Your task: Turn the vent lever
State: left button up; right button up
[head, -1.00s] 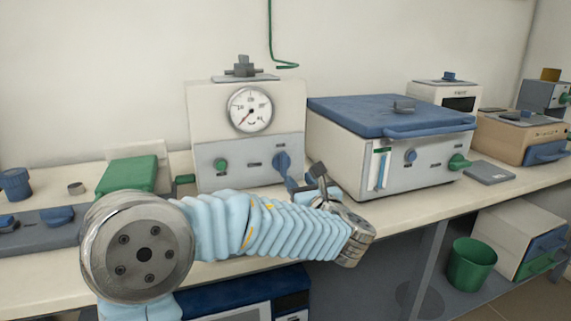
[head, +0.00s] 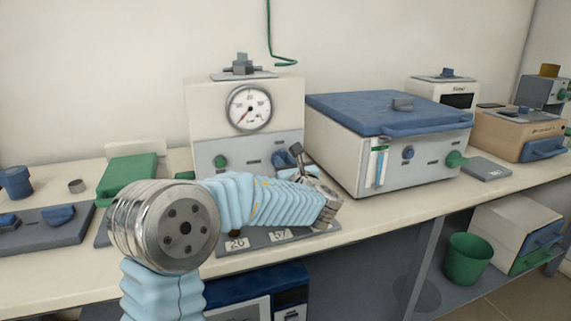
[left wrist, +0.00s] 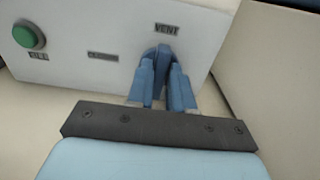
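The blue vent lever (left wrist: 161,62) sits under the VENT label on the grey front panel of a white gauge unit (head: 198,111). In the left wrist view it points down toward my gripper. My left gripper (left wrist: 163,84) has one blue finger on each side of the lever, close against it, and looks shut on it. In the head view the lever (head: 281,159) shows beside the left gripper (head: 292,165), whose fingers are largely hidden by the wrist. My right gripper is in no view.
A round gauge (head: 249,109) and a green button (head: 220,161) are on the same unit. A white furnace with a blue lid (head: 360,110) stands close on its right. A grey plate with number labels (head: 282,237) lies below my forearm. A green-lidded box (head: 127,178) is left.

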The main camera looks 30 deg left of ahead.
pick_arm(q)
grip_shut()
jog(key=shift+f+n+b, duration=0.2)
jog(key=shift+n+b, duration=0.1)
jog(key=shift+b, duration=0.5)
jog(key=n+b, duration=0.2)
jog(key=b, duration=0.1)
jog(key=n+b, duration=0.3)
jog(key=b, duration=0.1)
jog(key=n+b, duration=0.2)
jog(key=b, duration=0.2)
jog(key=shift+s+a+f+n, duration=0.15)
jog(key=shift+s+f+n, duration=0.05)
jog(key=shift+f+n, duration=0.1)
jog(key=n+b, duration=0.5)
jog(key=b, duration=0.1)
jog(key=shift+n+b, duration=2.05)
jog(key=shift+n, duration=0.25)
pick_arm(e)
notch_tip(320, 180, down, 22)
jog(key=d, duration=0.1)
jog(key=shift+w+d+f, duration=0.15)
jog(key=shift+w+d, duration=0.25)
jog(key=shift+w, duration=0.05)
pick_arm(q)
jog(key=shift+r, duration=0.1)
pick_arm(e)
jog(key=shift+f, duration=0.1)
